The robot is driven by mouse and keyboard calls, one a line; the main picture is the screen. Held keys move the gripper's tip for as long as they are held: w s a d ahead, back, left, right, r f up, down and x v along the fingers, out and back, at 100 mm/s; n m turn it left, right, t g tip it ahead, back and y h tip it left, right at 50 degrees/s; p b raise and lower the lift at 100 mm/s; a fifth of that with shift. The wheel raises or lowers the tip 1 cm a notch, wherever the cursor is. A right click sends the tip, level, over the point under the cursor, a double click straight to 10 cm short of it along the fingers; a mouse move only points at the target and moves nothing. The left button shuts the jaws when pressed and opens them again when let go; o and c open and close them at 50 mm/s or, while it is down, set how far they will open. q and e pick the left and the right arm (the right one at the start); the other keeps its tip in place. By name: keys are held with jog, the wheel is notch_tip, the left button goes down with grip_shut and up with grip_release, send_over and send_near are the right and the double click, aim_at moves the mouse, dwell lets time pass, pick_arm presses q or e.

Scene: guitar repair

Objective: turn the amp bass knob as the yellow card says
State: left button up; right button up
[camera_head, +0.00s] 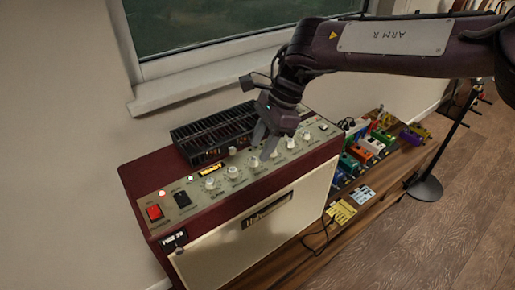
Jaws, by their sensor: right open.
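The amp (222,232) is dark red with a cream front and a silver control panel. A row of several pale knobs (232,172) runs along the panel; their labels are too small to read surely, so I cannot tell which is bass. My right gripper (264,148) points down over the middle of the row, its open fingers close to the knobs there; contact cannot be told. A yellow card-like piece (341,212) lies on the wooden surface right of the amp, its writing unreadable. My left gripper is out of view.
A black slotted rack (214,134) sits on the amp behind the knobs. A red switch (154,212) is at the panel's left end. Several coloured pedals (368,145) and a pale blue card (362,194) lie to the right. A black stand (428,186) is on the floor.

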aim_at(254, 158)
jog(key=f, duration=0.1)
jog(key=a+f, duration=0.1)
jog(key=shift+w+f, duration=0.2)
jog(key=shift+f, duration=0.15)
jog(key=shift+a+f, duration=0.1)
jog(key=shift+f, duration=0.25)
grip_shut()
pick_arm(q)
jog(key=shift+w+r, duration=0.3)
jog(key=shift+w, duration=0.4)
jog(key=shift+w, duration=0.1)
